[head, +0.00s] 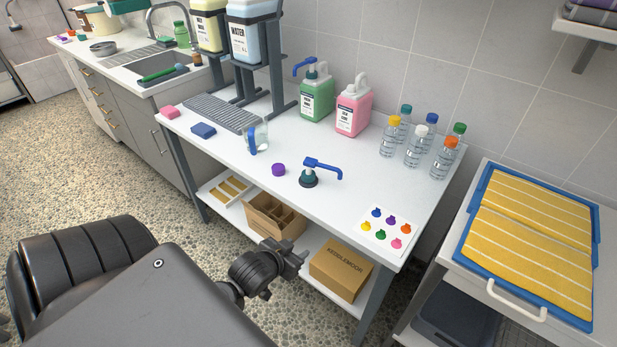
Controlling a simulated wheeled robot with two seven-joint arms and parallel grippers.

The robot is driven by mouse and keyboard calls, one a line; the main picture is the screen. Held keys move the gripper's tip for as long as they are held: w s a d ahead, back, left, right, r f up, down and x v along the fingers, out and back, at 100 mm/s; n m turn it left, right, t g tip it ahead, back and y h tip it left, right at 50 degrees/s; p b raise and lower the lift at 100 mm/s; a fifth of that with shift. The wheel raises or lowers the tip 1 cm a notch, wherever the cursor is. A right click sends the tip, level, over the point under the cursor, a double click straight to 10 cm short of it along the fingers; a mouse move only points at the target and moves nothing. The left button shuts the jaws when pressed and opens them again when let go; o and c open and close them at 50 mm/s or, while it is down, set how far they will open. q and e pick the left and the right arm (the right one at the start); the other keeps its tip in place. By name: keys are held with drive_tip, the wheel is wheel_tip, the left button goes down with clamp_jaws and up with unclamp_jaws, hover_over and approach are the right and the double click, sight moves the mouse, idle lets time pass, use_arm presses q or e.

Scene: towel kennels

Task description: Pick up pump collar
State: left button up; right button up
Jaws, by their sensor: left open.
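A blue pump head (325,167) with a dark teal pump collar (309,179) at its base stands on the white table, near the front edge. Its spout points right. A similar blue pump is fitted on the green jug (317,98) behind it. My left gripper (297,258) is open and empty in front of the table, lower than the tabletop and apart from the collar. My right gripper is not in view.
A purple cap (278,169) lies just left of the collar. A pink jug (354,107), several capped clear bottles (414,148) and a card of coloured dots (386,229) are on the table (230,165). A cardboard box (341,270) sits on the lower shelf.

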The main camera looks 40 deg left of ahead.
sight(308, 170)
use_arm(q)
drive_tip(key=w+a+r+t, duration=0.2)
drive_tip(key=w+a+r, duration=0.1)
drive_tip(key=w, duration=0.1)
drive_tip(key=w+a+r+t+y, duration=0.1)
drive_tip(key=w+a+r+t, duration=0.1)
drive_tip(key=w+a+r, duration=0.1)
drive_tip(key=w+a+r+n+t, duration=0.1)
drive_tip(key=w+a+r+t, duration=0.2)
drive_tip(key=w+a, duration=0.2)
drive_tip(key=shift+w+a+y, duration=0.1)
drive_tip(key=shift+w+y, duration=0.2)
drive_tip(key=shift+w, duration=0.15)
drive_tip(key=shift+w+p, duration=0.3)
drive_tip(key=shift+w, duration=0.35)
drive_tip(key=w+p, duration=0.1)
drive_tip(key=w, duration=0.2)
drive_tip(key=shift+w+a+f, duration=0.1)
drive_tip(key=shift+w, duration=0.65)
drive_tip(key=shift+w+a, duration=0.1)
drive_tip(key=shift+w, duration=0.05)
drive_tip(key=shift+c, duration=0.7)
clamp_jaws()
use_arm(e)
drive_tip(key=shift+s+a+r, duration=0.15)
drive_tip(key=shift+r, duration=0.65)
